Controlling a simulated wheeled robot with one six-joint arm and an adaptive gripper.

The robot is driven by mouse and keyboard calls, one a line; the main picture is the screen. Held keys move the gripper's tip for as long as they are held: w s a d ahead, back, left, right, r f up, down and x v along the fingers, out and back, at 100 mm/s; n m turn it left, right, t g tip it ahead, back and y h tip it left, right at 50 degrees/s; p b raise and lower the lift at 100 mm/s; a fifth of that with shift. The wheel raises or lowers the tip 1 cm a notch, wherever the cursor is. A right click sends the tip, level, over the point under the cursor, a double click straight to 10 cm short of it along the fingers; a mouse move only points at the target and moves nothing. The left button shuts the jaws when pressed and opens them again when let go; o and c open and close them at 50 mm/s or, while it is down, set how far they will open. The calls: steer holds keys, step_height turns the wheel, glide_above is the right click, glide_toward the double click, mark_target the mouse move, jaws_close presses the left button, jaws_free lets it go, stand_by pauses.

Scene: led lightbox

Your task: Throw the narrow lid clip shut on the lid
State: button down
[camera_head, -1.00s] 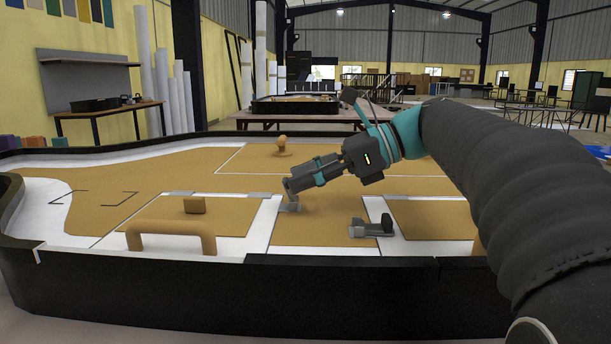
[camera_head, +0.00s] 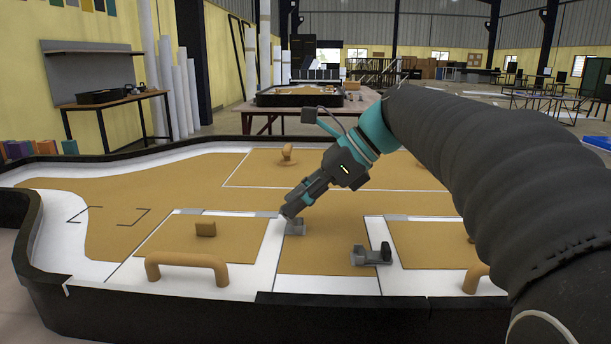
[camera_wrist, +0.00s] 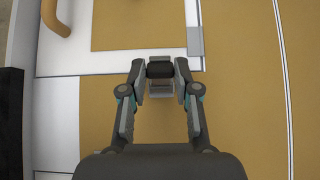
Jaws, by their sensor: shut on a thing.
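A small grey clip (camera_head: 296,228) sits on the tan and white board, right of the left tan panel (camera_head: 235,251), which I take for the lid. In the wrist view, the fingers of my gripper (camera_wrist: 160,71) are closed on a dark piece (camera_wrist: 160,70), seemingly the clip's lever. The clip's grey block (camera_wrist: 161,90) shows between the fingers, close to that piece. The fingers hide much of the lever in the head view, so I cannot tell whether it touches the lid.
A second, wider grey clip with a dark upright lever (camera_head: 372,255) stands to the right. A black rim (camera_head: 180,312) borders the board.

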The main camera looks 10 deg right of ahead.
mark_target(275, 229)
steer(key=a+h, duration=0.2)
steer(key=h, duration=0.1)
steer(key=a+g+h, duration=0.1)
steer(key=h, duration=0.1)
steer(key=shift+w+f+p, duration=0.25)
steer(key=shift+f+p, duration=0.1)
steer(key=shift+p, duration=0.05)
steer(key=h, duration=0.2)
steer(key=shift+w+a+f+h, duration=0.1)
steer(key=shift+a+f+h, duration=0.2)
steer(key=shift+a+f, duration=0.05)
steer(key=shift+a+f+g+h, duration=0.3)
steer(key=shift+f+g+h, duration=0.1)
steer(key=shift+h, duration=0.6)
steer(key=c, duration=0.8)
jaws_free()
steer(key=shift+c, duration=0.2)
steer(key=shift+r, duration=0.1)
step_height(275, 229, up, 7)
steer(key=shift+a+r, duration=0.15)
steer(key=shift+a, duration=0.05)
steer(key=shift+w, duration=0.1)
